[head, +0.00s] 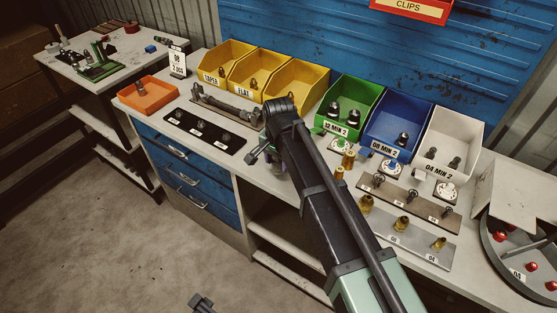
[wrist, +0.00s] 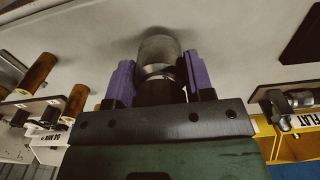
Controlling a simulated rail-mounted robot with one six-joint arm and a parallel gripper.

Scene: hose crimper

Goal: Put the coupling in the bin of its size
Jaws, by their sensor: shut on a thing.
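My gripper (wrist: 160,78) has purple fingers shut on a coupling (wrist: 158,50) with a knurled metal collar and a dark lower body. In the head view my arm hides most of the gripper (head: 277,168), low by the bench's front edge; the coupling cannot be made out there. Three size bins stand right of it: green "12 MIN 2" (head: 366,91), blue "08 MIN 2" (head: 407,105) and white "04 MIN 2" (head: 459,122). Each has dark couplings inside. A white card (head: 178,63) at the left appears to read "08, 2 PCS".
Yellow bins, labelled "TAPER" (head: 230,50) and "FLAT" (head: 260,57) among them, stand behind my gripper. A black mat (head: 183,127) with fittings lies left. Brass fittings on a grey plate (head: 420,237) and a round tray (head: 497,270) lie right. An orange tray (head: 135,94) is far left.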

